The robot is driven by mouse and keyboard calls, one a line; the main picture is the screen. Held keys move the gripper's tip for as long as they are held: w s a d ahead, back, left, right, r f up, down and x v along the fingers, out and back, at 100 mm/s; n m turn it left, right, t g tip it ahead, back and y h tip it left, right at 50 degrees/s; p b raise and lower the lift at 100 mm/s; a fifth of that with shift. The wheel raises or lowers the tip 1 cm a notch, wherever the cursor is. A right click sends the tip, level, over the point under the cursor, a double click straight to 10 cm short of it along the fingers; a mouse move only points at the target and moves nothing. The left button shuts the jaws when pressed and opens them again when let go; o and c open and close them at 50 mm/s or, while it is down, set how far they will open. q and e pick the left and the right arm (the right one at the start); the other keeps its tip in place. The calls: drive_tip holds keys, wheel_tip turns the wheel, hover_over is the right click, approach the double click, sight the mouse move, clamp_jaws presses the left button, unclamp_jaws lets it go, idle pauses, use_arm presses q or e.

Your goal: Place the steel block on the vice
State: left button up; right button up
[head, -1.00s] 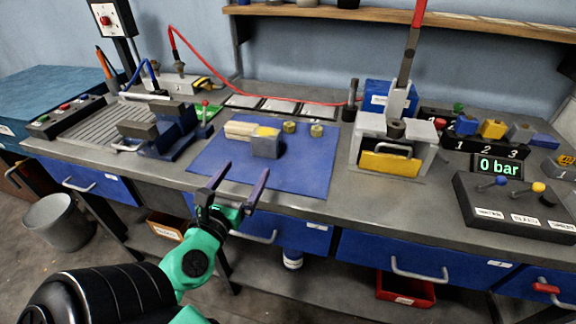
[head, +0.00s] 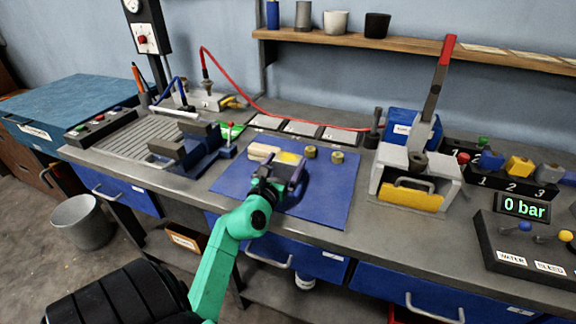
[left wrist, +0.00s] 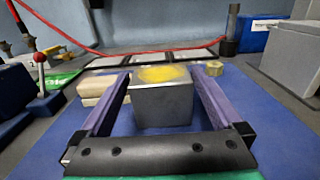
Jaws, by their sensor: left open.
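The steel block (left wrist: 162,104), a grey cube with a yellow patch on top, sits on the blue mat (head: 325,203). In the head view my gripper partly hides the block; its yellow top (head: 290,158) shows. My left gripper (head: 284,178) is open over the mat at the block. In the left wrist view the purple fingers (left wrist: 163,88) reach along both sides of the block, with gaps visible, so it is not clamped. The dark blue vice with grey jaws (head: 198,147) stands left of the mat. My right gripper is not in view.
Pale wooden blocks (head: 263,152) lie beside the steel block on its left. Two small brass pieces (head: 311,152) stand to its right. A lever press (head: 407,178) stands right of the mat. A red hose (head: 236,97) runs behind. The mat's front right is clear.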

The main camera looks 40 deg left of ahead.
use_arm(q)
drive_tip(key=shift+s, duration=0.1)
drive_tip(key=c, duration=0.4)
drive_tip(key=shift+r, duration=0.15)
clamp_jaws()
wheel_tip(320, 180, up, 10)
drive_tip(key=p, duration=0.3)
wheel_tip(320, 180, up, 10)
drive_tip(key=p, duration=0.1)
drive_tip(key=shift+p, duration=0.4)
